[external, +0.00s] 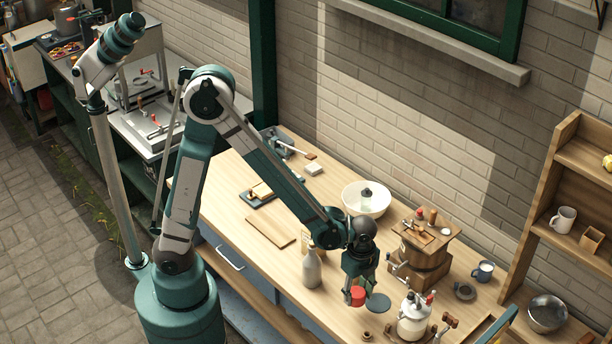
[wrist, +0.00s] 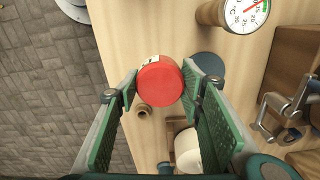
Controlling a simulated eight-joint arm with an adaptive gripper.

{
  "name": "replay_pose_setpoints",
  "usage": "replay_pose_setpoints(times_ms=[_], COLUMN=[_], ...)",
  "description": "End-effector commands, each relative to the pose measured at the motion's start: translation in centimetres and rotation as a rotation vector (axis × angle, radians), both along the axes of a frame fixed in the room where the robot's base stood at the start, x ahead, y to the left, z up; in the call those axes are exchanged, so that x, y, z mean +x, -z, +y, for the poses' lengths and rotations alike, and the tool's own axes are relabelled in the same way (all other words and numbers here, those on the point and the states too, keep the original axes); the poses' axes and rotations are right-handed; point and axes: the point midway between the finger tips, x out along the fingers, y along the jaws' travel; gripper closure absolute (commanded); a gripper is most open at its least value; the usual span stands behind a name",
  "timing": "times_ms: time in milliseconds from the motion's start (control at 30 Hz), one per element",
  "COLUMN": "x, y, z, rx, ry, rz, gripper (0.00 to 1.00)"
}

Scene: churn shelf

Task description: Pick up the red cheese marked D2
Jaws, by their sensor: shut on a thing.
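The red cheese (wrist: 160,82) is a short red cylinder with a small white label on its upper edge; the marking on it is too small to read. It sits between the two green finger pads of my gripper (wrist: 160,95) in the wrist view. In the external view the red cheese (external: 357,296) shows at the lower end of my gripper (external: 356,288), above the front part of the wooden table. My gripper is shut on it. The cheese appears held above the tabletop, though the exact height is hard to tell.
A dark blue-grey disc (external: 378,304) lies right of the cheese. A bottle (external: 312,268) stands to the left, a white bowl (external: 367,199) behind, and a wooden churn (external: 418,262) and white jar (external: 413,318) to the right. A small brass knob (wrist: 144,111) shows below. The left tabletop is clearer.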

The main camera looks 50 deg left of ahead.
Motion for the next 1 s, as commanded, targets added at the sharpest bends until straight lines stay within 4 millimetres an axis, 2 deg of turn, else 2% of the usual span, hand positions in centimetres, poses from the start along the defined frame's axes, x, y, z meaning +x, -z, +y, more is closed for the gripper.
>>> replay_pose_setpoints(times_ms=[200, 400, 1000], x=[0.0, 0.0, 0.0], y=[-2.6, -4.0, -4.5], z=[0.0, 0.0, 0.0], rx=[0.000, 0.000, 0.000], ry=[0.000, 0.000, 0.000], rz=[0.000, 0.000, 0.000], gripper=[0.76, 0.76, 0.76])
